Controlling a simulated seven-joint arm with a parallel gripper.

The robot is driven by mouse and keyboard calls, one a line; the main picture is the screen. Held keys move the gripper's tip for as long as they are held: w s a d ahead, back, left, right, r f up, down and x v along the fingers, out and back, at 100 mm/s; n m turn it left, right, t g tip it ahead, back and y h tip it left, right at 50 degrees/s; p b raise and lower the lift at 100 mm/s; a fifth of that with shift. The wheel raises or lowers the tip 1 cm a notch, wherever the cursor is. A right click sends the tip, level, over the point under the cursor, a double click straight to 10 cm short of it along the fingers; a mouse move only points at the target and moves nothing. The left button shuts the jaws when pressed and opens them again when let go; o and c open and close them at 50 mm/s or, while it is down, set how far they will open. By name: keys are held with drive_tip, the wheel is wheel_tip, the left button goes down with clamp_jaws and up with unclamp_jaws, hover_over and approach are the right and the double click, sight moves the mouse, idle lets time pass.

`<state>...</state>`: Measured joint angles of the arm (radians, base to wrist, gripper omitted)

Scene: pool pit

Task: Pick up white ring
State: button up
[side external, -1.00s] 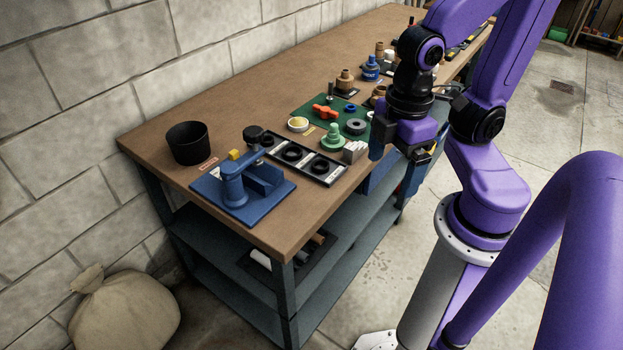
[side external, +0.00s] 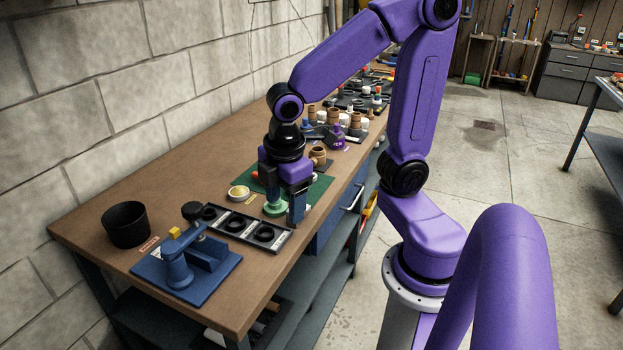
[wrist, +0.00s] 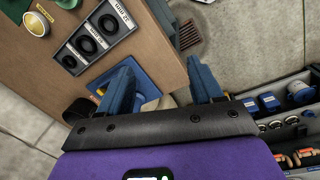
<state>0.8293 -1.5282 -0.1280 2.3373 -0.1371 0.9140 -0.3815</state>
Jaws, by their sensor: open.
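My gripper (side external: 285,205) is open above the front part of the workbench, with its fingers pointing down over the green mat (side external: 318,190). A green stepped part (side external: 275,207) shows beside and between the fingers; I cannot tell whether they touch it. In the wrist view my two blue fingers (wrist: 160,76) are spread apart with nothing held between them. I cannot clearly make out a white ring in any current view. The arm hides part of the mat. A black tray (side external: 222,226) with dark rings (side external: 265,233) lies in front of my gripper.
A blue fixture (side external: 172,288) and a black cup (side external: 126,225) stand at the bench's near end. Brown fittings (side external: 318,154) and other clutter crowd the bench behind. The wooden top at left is clear.

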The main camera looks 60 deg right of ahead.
drive_tip(key=w+d+n+h, duration=0.1)
drive_tip(key=w+d+h, duration=0.1)
drive_tip(key=w+d, duration=1.15)
drive_tip(key=d+f+n+g+h, duration=0.1)
drive_tip(key=d+f+g+h, duration=0.1)
drive_tip(key=d, duration=1.5)
drive_tip(key=shift+y, duration=0.3)
drive_tip(key=x, duration=1.1)
drive_tip(key=shift+w+d+f, duration=0.15)
drive_tip(key=shift+w+x, duration=0.1)
drive_tip(key=shift+x, duration=1.35)
drive_tip(key=shift+w+x, duration=0.15)
drive_tip(key=shift+x, duration=1.3)
drive_tip(key=shift+s, duration=0.15)
drive_tip(key=c, duration=1.1)
